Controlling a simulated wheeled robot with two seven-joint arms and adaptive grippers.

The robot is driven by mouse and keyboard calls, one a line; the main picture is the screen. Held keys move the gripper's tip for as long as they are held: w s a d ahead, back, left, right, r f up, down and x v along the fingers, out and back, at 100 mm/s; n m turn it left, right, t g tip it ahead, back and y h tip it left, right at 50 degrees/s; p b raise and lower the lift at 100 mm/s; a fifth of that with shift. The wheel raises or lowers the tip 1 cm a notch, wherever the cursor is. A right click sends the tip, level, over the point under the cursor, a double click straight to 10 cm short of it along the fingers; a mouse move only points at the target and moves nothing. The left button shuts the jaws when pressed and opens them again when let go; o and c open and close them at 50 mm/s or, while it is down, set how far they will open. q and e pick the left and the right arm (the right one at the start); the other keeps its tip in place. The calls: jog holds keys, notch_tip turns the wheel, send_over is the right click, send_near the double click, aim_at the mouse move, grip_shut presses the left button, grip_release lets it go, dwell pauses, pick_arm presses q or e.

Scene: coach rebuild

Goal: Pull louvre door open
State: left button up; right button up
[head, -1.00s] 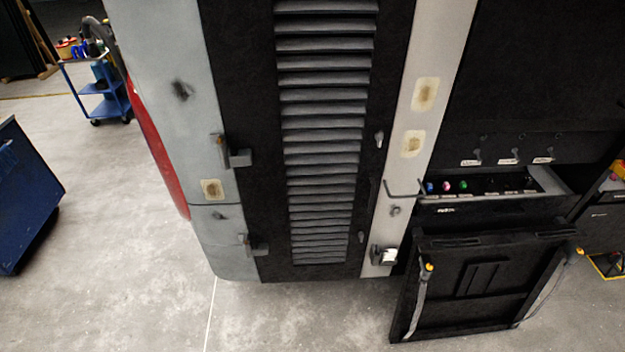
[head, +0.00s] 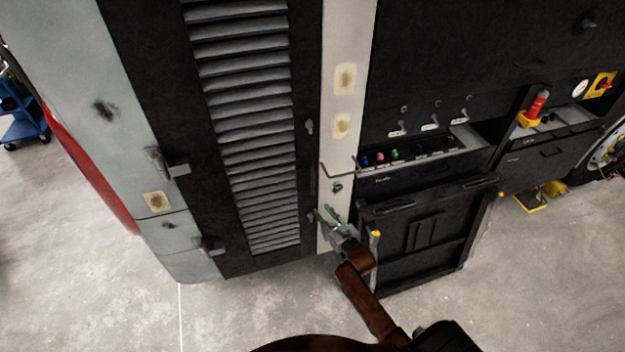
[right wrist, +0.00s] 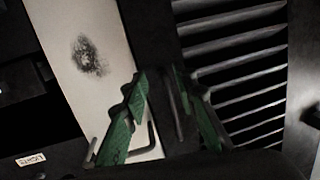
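The louvre door (head: 170,75) is a tall black panel with a column of grey slats (head: 240,110). It looks shut, flush beside the pale strip (head: 341,110) on its right. A small grey handle (head: 309,127) sits on its right edge, and hinges sit on its left edge. My right gripper (head: 326,212) is at the lower pale strip, near the door's lower right edge. In the right wrist view its green fingers (right wrist: 160,85) are apart, with a thin grey bar between or behind them; I cannot tell whether they touch it. The slats (right wrist: 240,75) show to the right. My left gripper is out of view.
An open drawer (head: 400,178) with coloured knobs and a dropped black flap (head: 425,235) are right of the strip. A bent rod (head: 340,167) juts out above my gripper. A blue trolley (head: 22,125) stands far left. The concrete floor (head: 240,310) before the door is clear.

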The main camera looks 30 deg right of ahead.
jog(key=t, duration=0.2)
send_near(313, 183)
jog(key=w, duration=0.8)
jog(key=w+p, duration=0.1)
jog(key=w, duration=0.1)
jog(key=shift+w+d+r, duration=0.15)
jog(key=shift+w+d, duration=0.1)
jog(key=shift+w, duration=0.1)
grip_shut()
